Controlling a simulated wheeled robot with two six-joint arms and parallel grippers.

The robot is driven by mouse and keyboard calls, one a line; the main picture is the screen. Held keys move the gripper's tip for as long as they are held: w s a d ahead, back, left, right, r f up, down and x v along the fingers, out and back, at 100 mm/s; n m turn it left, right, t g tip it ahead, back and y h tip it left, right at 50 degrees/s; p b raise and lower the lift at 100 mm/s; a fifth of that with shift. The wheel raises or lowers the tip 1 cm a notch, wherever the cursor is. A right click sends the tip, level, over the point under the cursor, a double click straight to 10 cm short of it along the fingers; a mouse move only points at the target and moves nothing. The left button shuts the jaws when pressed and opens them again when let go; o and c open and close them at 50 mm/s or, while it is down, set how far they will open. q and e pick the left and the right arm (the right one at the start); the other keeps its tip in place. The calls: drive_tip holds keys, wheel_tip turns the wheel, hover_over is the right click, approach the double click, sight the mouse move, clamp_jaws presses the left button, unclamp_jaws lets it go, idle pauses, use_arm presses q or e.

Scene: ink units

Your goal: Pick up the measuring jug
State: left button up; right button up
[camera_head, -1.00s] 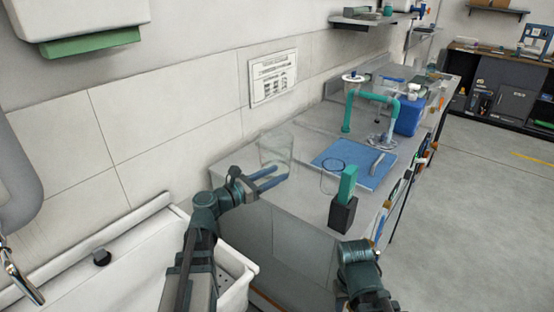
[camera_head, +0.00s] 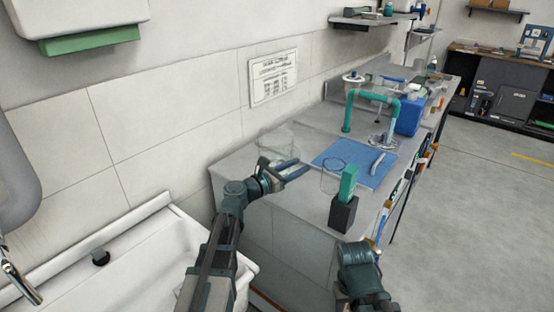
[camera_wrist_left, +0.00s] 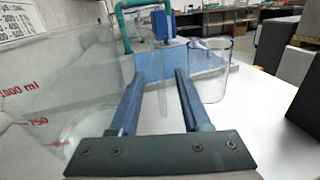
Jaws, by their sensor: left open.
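The measuring jug (camera_head: 277,146) is clear and see-through and stands on the near end of the bench by the wall. In the left wrist view its wall (camera_wrist_left: 50,85) fills the left side, with red "1000 ml" and "750" marks. My left gripper (camera_head: 294,170) is open at the jug's near right side. In the left wrist view its two blue fingers (camera_wrist_left: 158,85) point forward with a gap, and the jug wall is beside the left finger. A faint clear strip shows between the fingers; I cannot tell whether it is the handle. My right gripper is not visible, only its arm.
A clear beaker (camera_head: 332,180) stands near the blue mat (camera_head: 362,160), right of my left gripper. A dark block with a green top (camera_head: 344,208) is at the bench's front edge. Teal pipework (camera_head: 347,115) and a blue container (camera_head: 408,118) stand further back. A white sink (camera_head: 130,265) is at left.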

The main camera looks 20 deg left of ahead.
use_arm(q)
clamp_jaws()
idle(1.4)
